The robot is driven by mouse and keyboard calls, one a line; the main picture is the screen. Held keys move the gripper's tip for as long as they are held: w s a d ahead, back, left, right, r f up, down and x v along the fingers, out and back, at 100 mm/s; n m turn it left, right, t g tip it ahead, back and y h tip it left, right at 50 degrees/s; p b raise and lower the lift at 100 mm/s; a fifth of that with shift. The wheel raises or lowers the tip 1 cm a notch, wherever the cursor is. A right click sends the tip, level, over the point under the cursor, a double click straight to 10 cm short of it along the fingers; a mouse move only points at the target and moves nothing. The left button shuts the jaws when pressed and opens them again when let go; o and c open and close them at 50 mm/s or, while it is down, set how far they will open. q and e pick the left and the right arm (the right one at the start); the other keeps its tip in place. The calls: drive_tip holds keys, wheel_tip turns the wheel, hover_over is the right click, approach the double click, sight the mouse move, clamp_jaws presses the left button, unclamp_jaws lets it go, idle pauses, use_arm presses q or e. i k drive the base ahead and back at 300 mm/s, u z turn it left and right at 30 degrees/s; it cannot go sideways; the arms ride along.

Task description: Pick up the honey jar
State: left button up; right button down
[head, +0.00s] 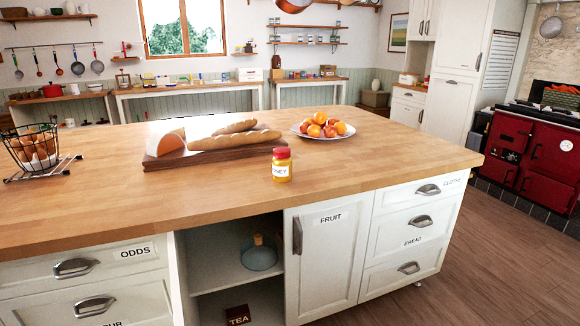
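The honey jar (282,165) stands upright on the wooden island top, a little right of the middle of the head view. It has a red lid, a yellow body and a white label with dark lettering, partly readable as honey. Nothing touches it. Neither of my grippers shows in the head view.
Just behind the jar lies a dark wooden board (160,161) with bread loaves (235,140). A plate of fruit (323,128) sits behind it to the right, and a wire egg basket (35,148) stands far left. The island top (400,163) is clear to the right.

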sight(282, 169)
drive_tip(key=z, duration=1.4)
drive_tip(key=i, duration=2.05)
drive_tip(key=u, duration=0.9)
